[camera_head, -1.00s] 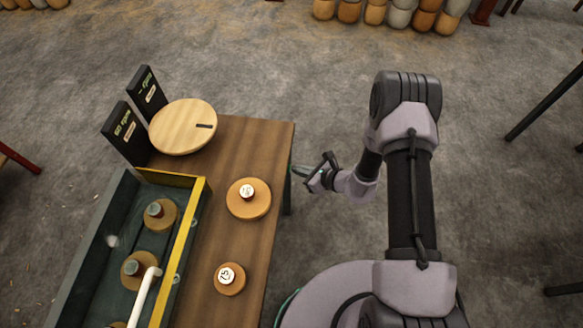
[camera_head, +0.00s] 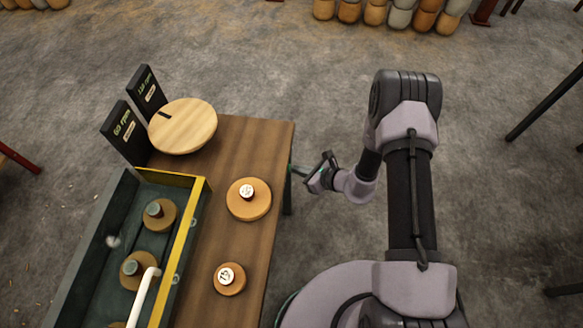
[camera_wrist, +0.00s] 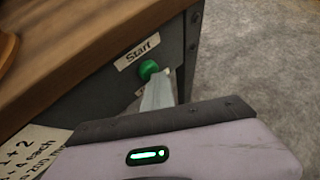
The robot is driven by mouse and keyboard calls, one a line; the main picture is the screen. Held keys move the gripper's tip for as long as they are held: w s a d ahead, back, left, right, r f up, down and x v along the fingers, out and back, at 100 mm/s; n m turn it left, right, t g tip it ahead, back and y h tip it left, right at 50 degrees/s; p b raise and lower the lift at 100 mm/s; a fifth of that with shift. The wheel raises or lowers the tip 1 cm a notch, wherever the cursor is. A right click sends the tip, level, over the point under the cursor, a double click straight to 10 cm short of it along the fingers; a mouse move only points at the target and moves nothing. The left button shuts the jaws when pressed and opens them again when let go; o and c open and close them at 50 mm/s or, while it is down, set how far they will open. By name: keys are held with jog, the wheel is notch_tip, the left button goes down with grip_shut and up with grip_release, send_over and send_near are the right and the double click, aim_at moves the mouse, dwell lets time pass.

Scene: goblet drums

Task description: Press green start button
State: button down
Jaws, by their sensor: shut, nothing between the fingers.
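The green start button (camera_wrist: 148,69) shows in the wrist view, a round knob on the dark side panel of the table, under a white "Start" label (camera_wrist: 137,51). My gripper (camera_wrist: 162,82) is shut, its pale fingers together and empty, with the tips right beside the button's lower right edge in the picture. I cannot tell whether they touch it. In the head view my gripper (camera_head: 301,172) is at the right edge of the wooden table (camera_head: 240,144); the button is hidden there.
A round wooden disc (camera_head: 190,132) with a dark mark sits at the table's back, near two black rpm signs (camera_head: 122,130). Two labelled wooden weights (camera_head: 248,205) (camera_head: 229,279) stand on the table. A dark tray with a yellow edge (camera_head: 185,232) holds more weights.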

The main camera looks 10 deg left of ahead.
jog(key=d, duration=0.6)
jog(key=shift+s, duration=0.15)
jog(key=s+a+r+n+g, duration=0.2)
jog(key=r+n, duration=0.3)
jog(key=r, duration=0.9)
jog(key=s+a+r+n+g, duration=0.1)
jog(key=s+a+r+n, duration=0.15)
jog(key=r+n, duration=0.75)
jog(key=s+d+r+n+t+h, duration=0.1)
jog(key=s+d+r+n+h, duration=0.1)
jog(key=s+d+r, duration=0.4)
jog(key=s+d+r+n+t+h, duration=0.2)
jog(key=s+d+r+h, duration=0.3)
jog(key=s+r, duration=0.7)
jog(key=shift+d+r+n, duration=0.15)
jog(key=shift+d+n, duration=0.25)
jog(key=shift+n, duration=0.1)
